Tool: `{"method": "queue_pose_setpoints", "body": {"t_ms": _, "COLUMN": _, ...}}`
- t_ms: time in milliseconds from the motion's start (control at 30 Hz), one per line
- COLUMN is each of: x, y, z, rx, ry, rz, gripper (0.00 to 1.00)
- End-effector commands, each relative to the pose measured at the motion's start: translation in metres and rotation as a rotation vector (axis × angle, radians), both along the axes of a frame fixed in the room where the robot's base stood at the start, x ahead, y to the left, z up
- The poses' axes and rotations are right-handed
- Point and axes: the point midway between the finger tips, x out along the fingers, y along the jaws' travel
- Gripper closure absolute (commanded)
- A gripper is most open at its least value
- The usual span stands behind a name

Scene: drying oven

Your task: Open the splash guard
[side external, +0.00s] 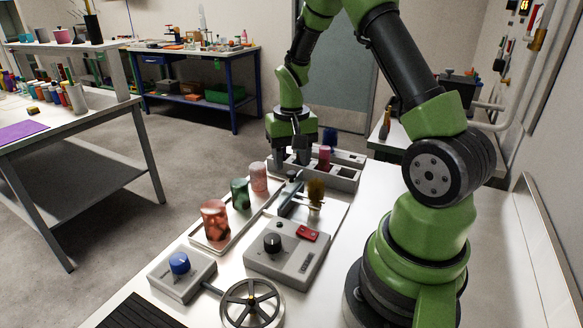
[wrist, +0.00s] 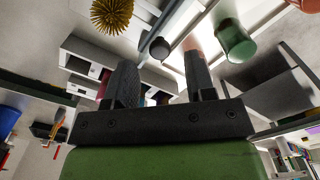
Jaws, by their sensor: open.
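A thin grey-green panel (side external: 291,197), which looks like the splash guard, stands beside a yellow-brown bristly brush (side external: 316,190) behind the grey control unit. The brush also shows in the wrist view (wrist: 112,15). A small dark round knob (wrist: 159,48) shows just beyond the fingers in the wrist view; I cannot tell for sure that it belongs to the panel. My gripper (side external: 290,160) points down, open and empty, behind the panel's far end and near the grey rack. Its two dark fingers are apart in the wrist view (wrist: 160,85). No contact is visible.
A tray (side external: 222,245) holds red, green (side external: 240,193) and pink cups left of the panel. The grey rack (side external: 345,180) stands behind. In front are the control unit (side external: 285,258), a blue-knob box (side external: 181,280) and a handwheel (side external: 250,303).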

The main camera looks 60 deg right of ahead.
Motion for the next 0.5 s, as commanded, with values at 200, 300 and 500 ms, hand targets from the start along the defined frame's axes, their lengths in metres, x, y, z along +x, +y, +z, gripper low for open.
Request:
{"method": "queue_pose_setpoints", "body": {"t_ms": 200, "x": 0.0, "y": 0.0, "z": -0.024, "rx": 0.001, "ry": 0.001, "rz": 0.0, "gripper": 0.5}}
{"method": "queue_pose_setpoints", "body": {"t_ms": 300, "x": 0.0, "y": 0.0, "z": -0.027, "rx": 0.0, "ry": -0.001, "rz": 0.0, "gripper": 0.5}}
{"method": "queue_pose_setpoints", "body": {"t_ms": 500, "x": 0.0, "y": 0.0, "z": -0.027, "rx": 0.0, "ry": -0.001, "rz": 0.001, "gripper": 0.5}}
